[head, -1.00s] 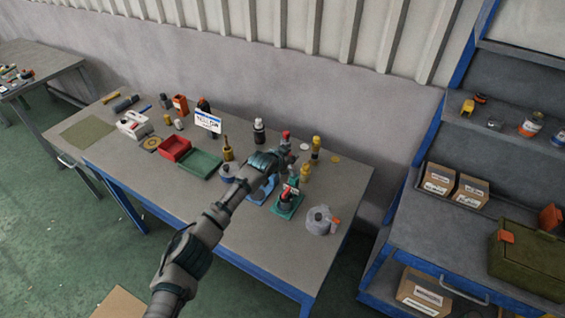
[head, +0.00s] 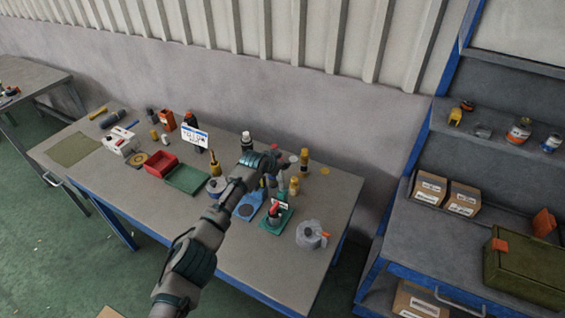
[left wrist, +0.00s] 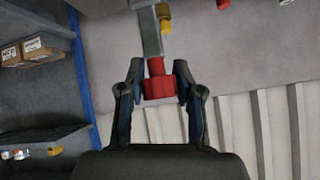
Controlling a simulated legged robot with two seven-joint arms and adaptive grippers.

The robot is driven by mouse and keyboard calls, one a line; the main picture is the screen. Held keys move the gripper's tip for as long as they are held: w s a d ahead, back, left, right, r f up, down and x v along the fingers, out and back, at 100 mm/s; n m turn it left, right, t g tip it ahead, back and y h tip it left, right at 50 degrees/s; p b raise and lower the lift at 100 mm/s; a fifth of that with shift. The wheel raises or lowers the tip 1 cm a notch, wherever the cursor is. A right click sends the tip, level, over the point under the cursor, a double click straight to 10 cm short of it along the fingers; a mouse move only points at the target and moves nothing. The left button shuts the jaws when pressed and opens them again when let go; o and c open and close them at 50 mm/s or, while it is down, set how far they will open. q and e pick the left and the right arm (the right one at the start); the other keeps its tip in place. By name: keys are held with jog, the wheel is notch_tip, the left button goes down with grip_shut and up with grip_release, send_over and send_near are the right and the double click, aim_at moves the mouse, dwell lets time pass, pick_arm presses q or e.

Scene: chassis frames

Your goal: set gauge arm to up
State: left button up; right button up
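My left gripper (left wrist: 159,82) is open in the left wrist view. Its fingers stand on either side of a red block (left wrist: 158,88) at the end of a grey bar (left wrist: 151,35), with narrow gaps showing. The bar looks like the gauge arm. In the head view my left gripper (head: 283,164) is over the back right of the table, and a red tip (head: 274,147) shows just behind it. A blue-based device (head: 249,207) stands below my wrist, partly hidden by it. I cannot tell from the head view which base carries the bar. My right gripper is not in view.
A green-based device with a red knob (head: 274,213) and a grey round part (head: 311,235) stand close by on the table (head: 140,195). Yellow posts (head: 304,160) are just right of the gripper. A red bin (head: 161,164) and green tray (head: 187,179) lie left. Shelves stand right.

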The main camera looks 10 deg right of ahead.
pick_arm(q)
jog(key=shift+o, duration=1.2)
jog(key=shift+a, duration=0.2)
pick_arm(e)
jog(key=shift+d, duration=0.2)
pick_arm(q)
jog(key=shift+s, duration=0.1)
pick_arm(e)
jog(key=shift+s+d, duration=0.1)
pick_arm(q)
jog(key=shift+s+a+r, duration=0.2)
jog(key=shift+s+r, duration=0.25)
jog(key=shift+r, duration=0.15)
jog(key=v, duration=1)
jog(key=shift+a, duration=0.3)
jog(key=shift+d, duration=0.2)
